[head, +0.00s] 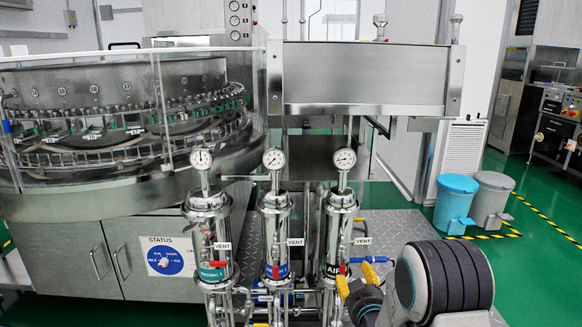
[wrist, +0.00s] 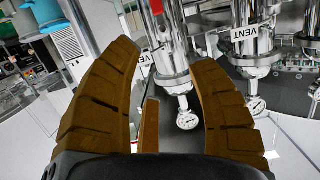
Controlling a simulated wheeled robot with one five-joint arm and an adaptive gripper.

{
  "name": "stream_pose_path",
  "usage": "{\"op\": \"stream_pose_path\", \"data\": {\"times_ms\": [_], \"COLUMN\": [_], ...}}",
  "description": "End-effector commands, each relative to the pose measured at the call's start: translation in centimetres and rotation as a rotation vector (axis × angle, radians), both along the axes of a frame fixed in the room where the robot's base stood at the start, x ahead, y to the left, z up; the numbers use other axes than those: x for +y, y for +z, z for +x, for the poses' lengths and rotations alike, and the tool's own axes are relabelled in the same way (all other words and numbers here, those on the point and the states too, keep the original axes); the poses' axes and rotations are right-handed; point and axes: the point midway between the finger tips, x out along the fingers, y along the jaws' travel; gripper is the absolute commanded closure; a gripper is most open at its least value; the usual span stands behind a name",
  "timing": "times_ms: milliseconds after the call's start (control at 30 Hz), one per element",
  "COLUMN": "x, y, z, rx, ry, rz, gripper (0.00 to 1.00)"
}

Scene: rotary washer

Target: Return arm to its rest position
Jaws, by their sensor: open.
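My gripper (head: 356,280) shows in the head view at the lower right of centre, with its orange fingers beside the right-hand steel filter housing (head: 340,215). My dark, ribbed arm lies to the right of it. Steel housings with VENT labels and round gauges (wrist: 187,119) appear upside down beyond the fingers. I cannot tell whether a finger touches the housing.
Two more housings with gauges (head: 274,158) stand to the left, with red and blue valve handles. The round glass-sided washer (head: 95,120) fills the left. A blue bin (head: 455,200) and a grey bin (head: 491,198) stand at right. Green floor (head: 545,215) is open beyond them.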

Motion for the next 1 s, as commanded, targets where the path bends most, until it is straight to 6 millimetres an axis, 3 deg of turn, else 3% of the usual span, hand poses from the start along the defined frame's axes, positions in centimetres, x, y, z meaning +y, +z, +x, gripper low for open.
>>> {"op": "stream_pose_path", "data": {"times_ms": [33, 267, 467, 767, 1000], "x": [-0.1, -0.2, -0.3, -0.4, -0.4], "y": [4.0, 12.0, 18.8, 28.4, 35.1], "z": [-0.5, -3.9, -8.3, -17.2, -25.7], "rx": [0.029, 0.221, 0.386, 0.634, 0.828], "ry": [0.000, -0.002, -0.001, -0.001, 0.001], "rz": [-0.001, -0.005, -0.008, -0.013, -0.015], "gripper": [0.47, 0.47, 0.47, 0.47, 0.47]}}
